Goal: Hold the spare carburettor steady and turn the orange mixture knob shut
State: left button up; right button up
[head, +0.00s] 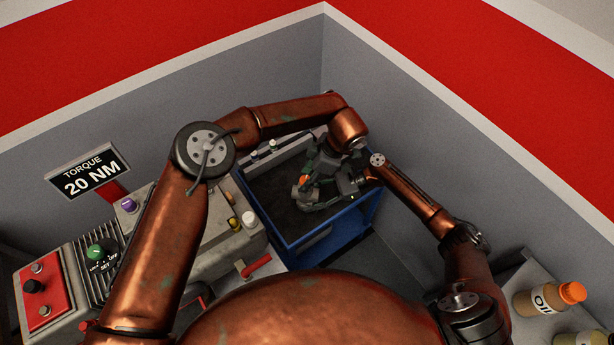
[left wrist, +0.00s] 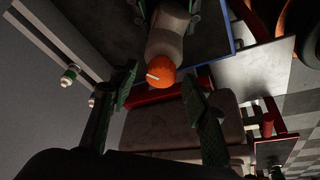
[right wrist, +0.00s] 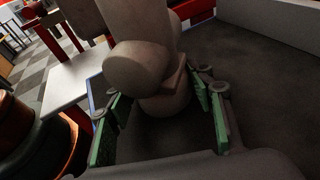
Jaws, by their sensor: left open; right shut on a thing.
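The carburettor (head: 299,194) is a grey-beige body over the dark top of a blue cart. Its orange mixture knob (head: 304,179) faces my left gripper; a white pointer line crosses the knob (left wrist: 160,74) in the left wrist view. My right gripper (head: 322,203) is shut on the carburettor; in the right wrist view its green-padded fingers stand on both sides of the body (right wrist: 150,65). My left gripper (head: 314,170) is open above the carburettor. In the left wrist view the knob lies just beyond and between the spread fingertips (left wrist: 160,90), with gaps on both sides.
The blue cart (head: 330,226) stands in the wall corner. A grey machine (head: 222,243) with coloured knobs is left of it, below a "TORQUE 20 NM" sign (head: 93,172). Walls close in behind.

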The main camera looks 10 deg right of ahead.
pick_arm(q)
jog(key=shift+c, duration=0.7)
jog(key=c, duration=1)
jog(key=shift+n, duration=0.4)
jog(key=n+g, duration=0.1)
jog(key=n, duration=0.1)
jog(key=shift+n+g, duration=0.3)
jog(key=shift+n, duration=0.1)
jog(key=n+g, duration=0.1)
jog(key=n, duration=0.2)
jog(key=shift+w+n, duration=0.15)
jog(key=shift+n, duration=0.25)
jog(key=n+g+h, duration=0.1)
jog(key=n, duration=0.3)
jog(key=shift+g, duration=0.4)
jog(key=shift+w+a+n+g+h, duration=0.1)
jog(key=shift+n+g+h, duration=0.3)
jog(key=shift+n, duration=1.6)
